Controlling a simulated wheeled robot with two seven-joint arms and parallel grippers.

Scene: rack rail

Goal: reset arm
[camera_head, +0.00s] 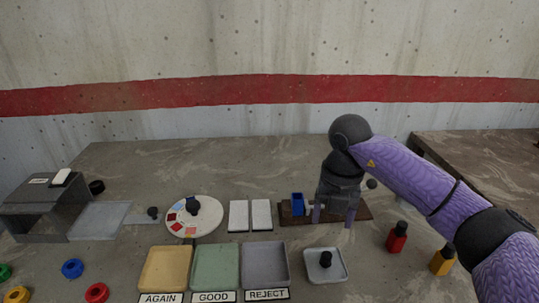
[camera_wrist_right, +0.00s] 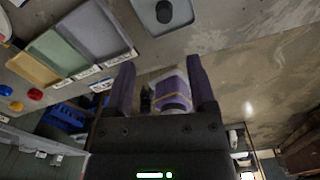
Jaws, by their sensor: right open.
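My right arm (camera_head: 415,175) reaches in from the right in the head view, purple with dark joints. Its right gripper (camera_head: 333,217) points down over the brown board (camera_head: 365,212) with a blue block-like holder (camera_head: 297,203) to its left. In the right wrist view my right gripper (camera_wrist_right: 162,72) has its two purple fingers wide apart. Nothing is seen held between them; a purple and white shape behind them looks like my own body. The gripper hides part of the board. My left gripper is in neither view.
Tan AGAIN (camera_head: 165,268), green GOOD (camera_head: 215,266) and grey REJECT (camera_head: 265,263) trays line the front. A small tray with a black knob (camera_head: 325,272), red bottle (camera_head: 397,237) and yellow bottle (camera_head: 442,260) stand right. A round disc (camera_head: 207,222) and two white pads (camera_head: 250,216) lie left.

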